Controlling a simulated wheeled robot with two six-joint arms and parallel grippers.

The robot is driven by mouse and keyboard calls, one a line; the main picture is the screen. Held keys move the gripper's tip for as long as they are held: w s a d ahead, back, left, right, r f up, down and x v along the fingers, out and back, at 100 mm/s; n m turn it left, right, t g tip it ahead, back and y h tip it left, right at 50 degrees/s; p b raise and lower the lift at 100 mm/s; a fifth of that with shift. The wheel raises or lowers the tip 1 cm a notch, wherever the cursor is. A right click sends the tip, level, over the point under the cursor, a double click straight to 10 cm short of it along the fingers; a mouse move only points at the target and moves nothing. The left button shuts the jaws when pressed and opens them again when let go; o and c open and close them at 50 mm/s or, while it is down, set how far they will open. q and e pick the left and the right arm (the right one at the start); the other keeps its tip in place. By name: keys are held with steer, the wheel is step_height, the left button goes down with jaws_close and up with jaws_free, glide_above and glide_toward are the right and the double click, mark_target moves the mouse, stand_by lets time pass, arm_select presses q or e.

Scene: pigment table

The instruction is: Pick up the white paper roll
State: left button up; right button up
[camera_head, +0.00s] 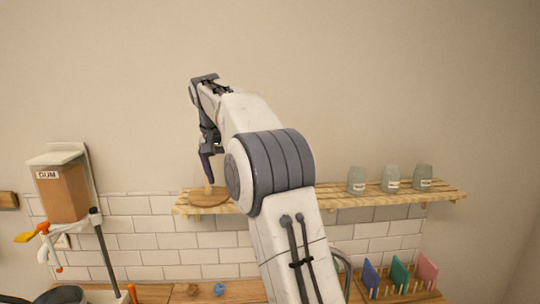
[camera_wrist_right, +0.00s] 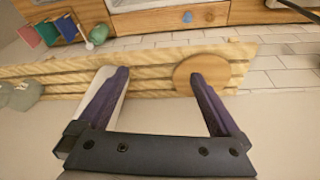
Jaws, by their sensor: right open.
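My right gripper (camera_head: 207,165) hangs at the left end of the wall shelf in the head view, over a round wooden board (camera_head: 208,197). A small pale bit shows just below its finger there; I cannot tell what it is. In the wrist view my right gripper (camera_wrist_right: 160,75) is open, with its fingers wide apart. The round board (camera_wrist_right: 188,72) is beyond its right fingertip. My left gripper is not in view.
The slatted wooden shelf (camera_head: 355,200) carries several grey-green jars (camera_head: 390,180) at its right. A gum dispenser (camera_head: 63,190) hangs on the left wall. Below are coloured pieces in a rack (camera_head: 400,275) and a small blue lump (camera_head: 219,289) on the worktop. My arm hides the middle.

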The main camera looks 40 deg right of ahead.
steer(key=s+d+r+m+h+p, duration=0.1)
steer(key=d+r+m, duration=0.15)
steer(key=d, duration=0.35)
steer(key=d+r+m+p, duration=0.2)
steer(key=d+r, duration=0.2)
steer(key=d, duration=0.2)
steer(key=shift+g, duration=0.3)
steer(key=x, duration=0.2)
steer(key=b+x, duration=0.1)
steer(key=x, duration=0.1)
steer(key=shift+w+d+f+b, duration=0.1)
steer(key=shift+d+f+b, duration=0.05)
steer(key=shift+d+b, duration=0.2)
steer(key=shift+p+x, duration=0.6)
steer(key=shift+x, duration=2.3)
steer(key=shift+d, duration=0.1)
steer(key=c, duration=1.1)
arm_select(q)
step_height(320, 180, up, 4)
